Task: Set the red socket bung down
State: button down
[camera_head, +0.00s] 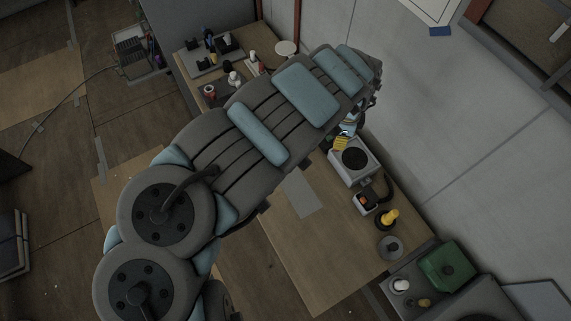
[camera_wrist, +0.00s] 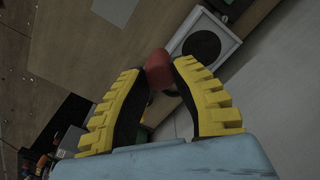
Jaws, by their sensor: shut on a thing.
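The red socket bung (camera_wrist: 158,70) is between the fingertips of my gripper (camera_wrist: 160,76) in the wrist view. The gripper is shut on it, with a yellow-ribbed finger on each side. The lower part of the bung is partly hidden between the fingers. In the head view only a bit of my gripper (camera_head: 343,140) shows past the arm, beside a white box with a round dark top (camera_head: 341,174). The bung cannot be made out there. In the wrist view the white box (camera_wrist: 229,45) lies just beyond the bung; I cannot tell the height between them.
The wooden bench (camera_head: 310,270) has clear room around a flat grey patch (camera_head: 303,193). A small box with an orange-red top (camera_head: 365,202), a yellow knob (camera_head: 389,217) and a grey disc (camera_head: 390,248) stand along its right side. Several small items stand at the far end. A wall runs along the right.

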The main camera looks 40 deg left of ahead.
jog(key=s+a+f+m+b, duration=0.1)
jog(key=s+a+f+m, duration=0.2)
jog(key=s+a+f, duration=0.45)
jog(key=s+a+f+m+b, duration=0.15)
jog(key=s+a+f, duration=0.25)
jog(key=s+a, duration=0.6)
jog(key=w+f+b, duration=0.7)
jog(key=w+f, duration=0.2)
jog(key=w, duration=0.2)
jog(key=shift+w+d+f+m, duration=0.3)
jog(key=shift+d+f+m, duration=0.1)
jog(key=shift+d+m, duration=0.05)
jog(key=shift+w+a+f, duration=0.1)
jog(key=shift+w+f, duration=0.05)
jog(key=shift+f, duration=0.75)
jog(key=shift+w+f, duration=0.1)
jog(key=shift+f, duration=0.75)
